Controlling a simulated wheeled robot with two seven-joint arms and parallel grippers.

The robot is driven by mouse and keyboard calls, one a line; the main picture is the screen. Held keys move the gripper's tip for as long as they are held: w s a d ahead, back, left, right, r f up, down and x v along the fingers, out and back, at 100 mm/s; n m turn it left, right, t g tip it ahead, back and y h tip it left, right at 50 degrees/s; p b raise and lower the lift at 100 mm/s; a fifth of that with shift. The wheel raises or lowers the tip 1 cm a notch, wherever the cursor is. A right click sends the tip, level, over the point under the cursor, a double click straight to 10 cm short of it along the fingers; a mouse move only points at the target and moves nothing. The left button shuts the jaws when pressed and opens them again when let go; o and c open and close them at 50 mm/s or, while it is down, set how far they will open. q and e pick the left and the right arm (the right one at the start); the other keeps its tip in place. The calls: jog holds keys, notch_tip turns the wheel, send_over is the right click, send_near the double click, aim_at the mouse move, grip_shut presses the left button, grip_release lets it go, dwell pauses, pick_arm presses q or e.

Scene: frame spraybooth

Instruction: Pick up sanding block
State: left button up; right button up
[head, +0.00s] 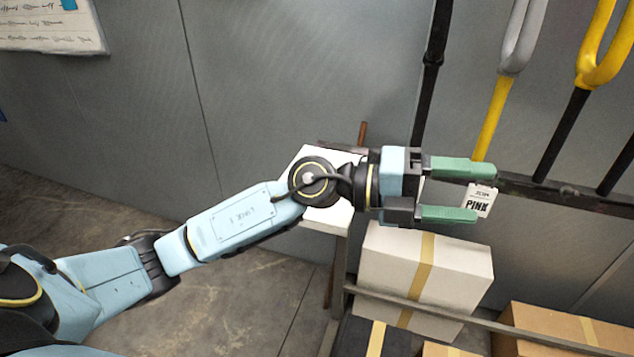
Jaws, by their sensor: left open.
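My left gripper (485,193) reaches across the middle of the head view, pointing right. Its two green fingers are spread apart with nothing between them that I can see held. I cannot make out a sanding block in this view. A white table top (328,220) lies behind and below my left wrist, and my arm hides much of it. My right gripper is not in view.
A white tag reading "PINK" (480,203) hangs by the fingertips. A taped white box (390,265) and brown boxes (545,325) stand below. A brown stick (362,132) rises behind the table.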

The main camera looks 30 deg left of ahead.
pick_arm(q)
jog(key=w+a+f+m+g+y, duration=0.25)
jog(key=w+a+f+y, duration=0.25)
jog(key=a+f+y, duration=0.35)
jog(key=w+a+r+n+y, duration=0.2)
jog(key=a+y, duration=0.3)
jog(key=a, duration=0.5)
jog(key=w+a+r+n+y, duration=0.1)
jog(key=a+n+y, duration=0.1)
jog(key=a+y, duration=0.55)
jog(key=shift+t+h, duration=0.35)
jog(key=shift+h, duration=0.55)
jog(key=w+a+f, duration=0.1)
jog(key=f, duration=0.3)
jog(key=w+a+f, duration=0.1)
jog(key=f, duration=0.1)
jog(key=shift+w+a+f, duration=0.1)
jog(key=shift+w+a, duration=0.2)
jog(key=shift+a+p+x, duration=0.2)
jog(key=shift+p+x, duration=0.05)
jog(key=shift+x, duration=1.35)
jog(key=shift+a+p+x, duration=0.2)
jog(key=shift+p+x, duration=0.05)
jog(key=shift+x, duration=1.3)
jog(key=shift+s+m, duration=0.1)
jog(key=shift+m, duration=0.15)
